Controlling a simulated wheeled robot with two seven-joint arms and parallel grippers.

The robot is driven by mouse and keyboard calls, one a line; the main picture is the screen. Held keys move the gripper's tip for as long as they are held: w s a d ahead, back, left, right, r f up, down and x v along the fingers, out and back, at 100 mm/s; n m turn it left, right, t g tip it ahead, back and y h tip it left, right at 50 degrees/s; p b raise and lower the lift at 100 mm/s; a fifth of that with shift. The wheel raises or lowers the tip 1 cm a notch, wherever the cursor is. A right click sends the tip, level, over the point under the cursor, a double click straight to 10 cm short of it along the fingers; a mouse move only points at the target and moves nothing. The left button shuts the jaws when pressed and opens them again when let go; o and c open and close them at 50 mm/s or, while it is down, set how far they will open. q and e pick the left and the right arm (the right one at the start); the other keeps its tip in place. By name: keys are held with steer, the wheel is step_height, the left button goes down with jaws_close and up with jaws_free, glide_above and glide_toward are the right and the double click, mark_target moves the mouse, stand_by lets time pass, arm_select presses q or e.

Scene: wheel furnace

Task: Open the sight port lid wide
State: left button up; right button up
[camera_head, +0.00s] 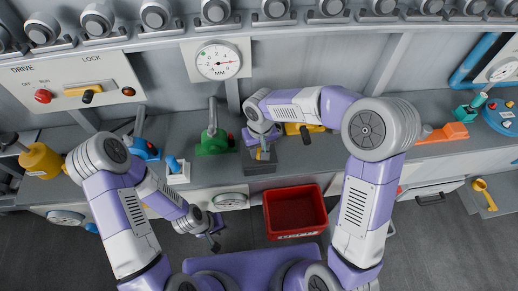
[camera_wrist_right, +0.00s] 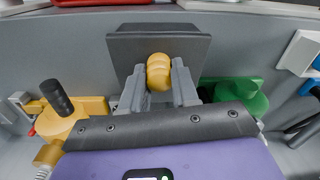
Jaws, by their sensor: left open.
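The sight port lid (camera_wrist_right: 125,45) is a dark grey plate with a round yellow knob (camera_wrist_right: 159,72), seen in the right wrist view. In the head view the dark sight port block (camera_head: 260,168) sits on the grey bench at centre. My right gripper (camera_wrist_right: 159,84) has one finger on each side of the knob, closed against it. In the head view my right gripper (camera_head: 262,150) is over the block and hides part of it; how far the lid is raised is unclear. My left gripper (camera_head: 212,232) is open and empty, low in front of the bench, away from the lid.
A green fixture (camera_head: 214,145) with an upright lever stands left of the block. A yellow fixture (camera_head: 295,129) with a dark handle is to its right. A red crate (camera_head: 294,235) stands below the bench edge. A dial gauge (camera_head: 218,62) is on the wall behind.

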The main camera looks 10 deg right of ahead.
jaws_close()
steer(key=shift+w+r+g+p, duration=0.1)
steer(key=shift+r+g+p, duration=0.25)
steer(key=shift+p, duration=0.45)
steer(key=g+p, duration=0.1)
steer(key=p, duration=0.2)
steer(key=w+r+g+p, duration=0.1)
steer(key=p, duration=0.1)
steer(key=w+r+g+p, duration=0.1)
steer(key=g+p, duration=0.1)
steer(key=p, duration=0.1)
steer(key=shift+w+p, duration=0.25)
steer(key=shift+p, duration=0.05)
steer(key=shift+w+r+g+p, duration=0.15)
steer(key=shift+w+g+p, duration=0.2)
steer(key=shift+p, duration=0.05)
steer(key=shift+w+r+g+p, duration=0.2)
steer(key=shift+w+g+p, duration=0.25)
steer(key=shift+g, duration=0.35)
steer(key=shift+w, duration=0.15)
